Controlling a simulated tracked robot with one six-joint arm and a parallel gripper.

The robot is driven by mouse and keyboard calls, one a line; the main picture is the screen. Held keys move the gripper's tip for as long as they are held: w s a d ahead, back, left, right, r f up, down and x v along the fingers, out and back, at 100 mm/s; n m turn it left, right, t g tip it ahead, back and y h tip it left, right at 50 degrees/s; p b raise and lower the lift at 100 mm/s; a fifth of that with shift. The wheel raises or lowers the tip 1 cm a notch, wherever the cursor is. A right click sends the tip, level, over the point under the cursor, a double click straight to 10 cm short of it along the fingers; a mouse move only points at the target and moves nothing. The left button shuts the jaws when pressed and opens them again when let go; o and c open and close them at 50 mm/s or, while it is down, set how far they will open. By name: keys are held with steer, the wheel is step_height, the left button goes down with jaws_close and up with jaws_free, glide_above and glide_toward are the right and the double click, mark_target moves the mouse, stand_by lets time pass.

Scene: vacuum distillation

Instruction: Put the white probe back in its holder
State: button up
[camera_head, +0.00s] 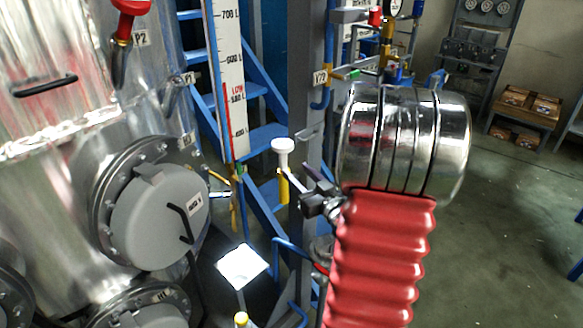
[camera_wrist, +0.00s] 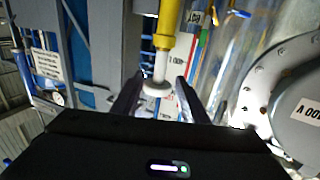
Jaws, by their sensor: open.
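The white probe (camera_head: 283,147) shows a round white cap on a short white stem, with a yellow cylinder (camera_head: 284,187) directly below it. I cannot tell whether the yellow part is its holder or part of the probe. In the wrist view the white cap (camera_wrist: 155,89) lies between the fingers in the picture, with the yellow cylinder (camera_wrist: 168,25) above. My gripper (camera_head: 302,178) is open, its fingers pointing left beside the yellow part. In the wrist view its fingers (camera_wrist: 160,78) are apart, with no clear contact. Nothing shows gripped.
A metal vessel with a grey round hatch (camera_head: 160,222) stands at left. A level scale (camera_head: 230,80) and blue stairs (camera_head: 265,135) are behind the probe. A grey post (camera_head: 305,80) rises close behind my gripper. A bright square plate (camera_head: 242,266) is below. Open floor lies right.

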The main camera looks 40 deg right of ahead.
steer(key=v, duration=0.6)
steer(key=shift+s, duration=0.4)
stand_by(1.8)
